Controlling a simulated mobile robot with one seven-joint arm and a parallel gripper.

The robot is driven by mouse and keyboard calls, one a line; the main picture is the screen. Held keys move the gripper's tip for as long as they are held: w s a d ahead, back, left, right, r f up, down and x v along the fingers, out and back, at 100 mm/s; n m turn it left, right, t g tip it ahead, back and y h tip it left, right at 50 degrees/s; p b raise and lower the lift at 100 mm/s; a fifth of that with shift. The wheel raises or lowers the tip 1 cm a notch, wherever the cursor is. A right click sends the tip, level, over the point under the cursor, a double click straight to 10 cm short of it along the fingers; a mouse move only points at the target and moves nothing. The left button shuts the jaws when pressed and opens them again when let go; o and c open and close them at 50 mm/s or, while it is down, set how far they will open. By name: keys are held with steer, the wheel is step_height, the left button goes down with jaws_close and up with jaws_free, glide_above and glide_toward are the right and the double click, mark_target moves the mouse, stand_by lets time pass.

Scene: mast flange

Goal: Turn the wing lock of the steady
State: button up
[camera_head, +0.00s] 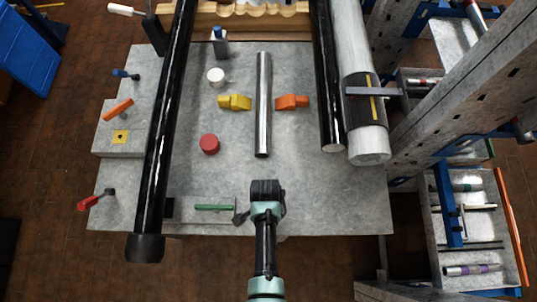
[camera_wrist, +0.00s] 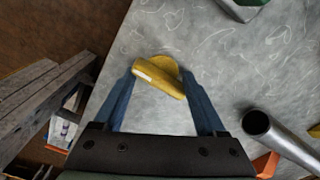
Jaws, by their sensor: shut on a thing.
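My gripper (camera_wrist: 159,80) has its two blue fingers on either side of a yellow wing-shaped piece (camera_wrist: 156,77), and is shut on it. The piece has a pale patch on its left end and a rounded yellow part behind it. It lies slanted between the fingertips, over the grey tabletop. In the head view my gripper (camera_head: 267,190) is a dark block near the table's front edge, and its fingers and the held piece are hidden there. Whether this piece is the steady's wing lock cannot be told for certain.
A silver tube (camera_head: 263,105) lies beyond my gripper, between a yellow piece (camera_head: 235,102) and an orange piece (camera_head: 292,101). A red round cap (camera_head: 209,144) and a green bar (camera_head: 214,207) are to the left. Long black poles (camera_head: 160,120) (camera_head: 328,80) flank the grey table (camera_head: 340,195).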

steer(key=m, duration=0.6)
steer(key=shift+s+d+f+m, duration=0.1)
steer(key=shift+s+f+m, duration=0.1)
steer(key=shift+s+m, duration=0.2)
steer(key=o, duration=0.8)
steer(key=shift+c, duration=1)
steer(key=r+p, duration=0.5)
steer(key=shift+w+r, duration=0.25)
steer(key=shift+w, duration=0.05)
steer(key=shift+r, duration=0.15)
steer(key=shift+s+d, duration=0.1)
steer(key=shift+d, duration=0.1)
steer(key=shift+a+f, duration=0.2)
steer(key=shift+a, duration=0.2)
steer(key=shift+d, duration=0.15)
